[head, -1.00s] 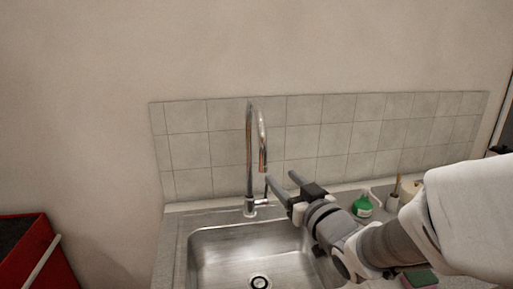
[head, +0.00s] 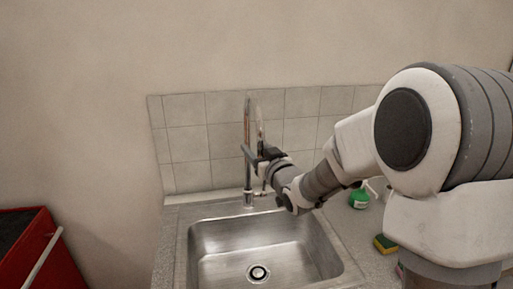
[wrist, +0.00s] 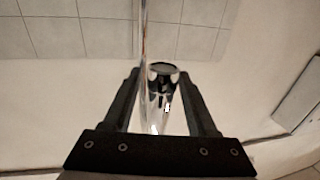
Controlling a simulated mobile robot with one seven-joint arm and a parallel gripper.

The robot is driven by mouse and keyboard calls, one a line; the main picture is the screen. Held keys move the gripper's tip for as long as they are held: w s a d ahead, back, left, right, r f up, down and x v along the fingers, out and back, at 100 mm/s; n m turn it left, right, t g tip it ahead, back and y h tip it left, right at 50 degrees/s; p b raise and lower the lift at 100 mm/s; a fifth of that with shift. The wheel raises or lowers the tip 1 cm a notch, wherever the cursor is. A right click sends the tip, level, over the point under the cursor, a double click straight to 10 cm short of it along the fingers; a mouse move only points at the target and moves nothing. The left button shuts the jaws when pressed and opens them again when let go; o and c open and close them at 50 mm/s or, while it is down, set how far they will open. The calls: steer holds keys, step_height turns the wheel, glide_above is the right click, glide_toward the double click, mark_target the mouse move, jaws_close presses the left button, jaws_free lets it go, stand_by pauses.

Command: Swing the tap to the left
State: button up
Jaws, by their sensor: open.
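The chrome tap (head: 247,170) stands upright behind the sink, its curved spout bending over at the top. In the head view my gripper (head: 254,152) is at the spout from the right, at about the height of the spout's lower end, and partly hides it. In the wrist view the spout (wrist: 162,110) lies between the two open fingers of my gripper (wrist: 160,74). A gap shows on the left side of the spout; I cannot tell whether the right finger touches it.
The steel sink (head: 215,262) lies below, empty. A green bottle (head: 359,198) and a sponge (head: 385,244) are on the counter at right, beside my arm. The tiled wall (head: 187,145) is close behind the tap. A red bin (head: 50,270) is at lower left.

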jaws_close()
stand_by(0.3)
stand_by(1.2)
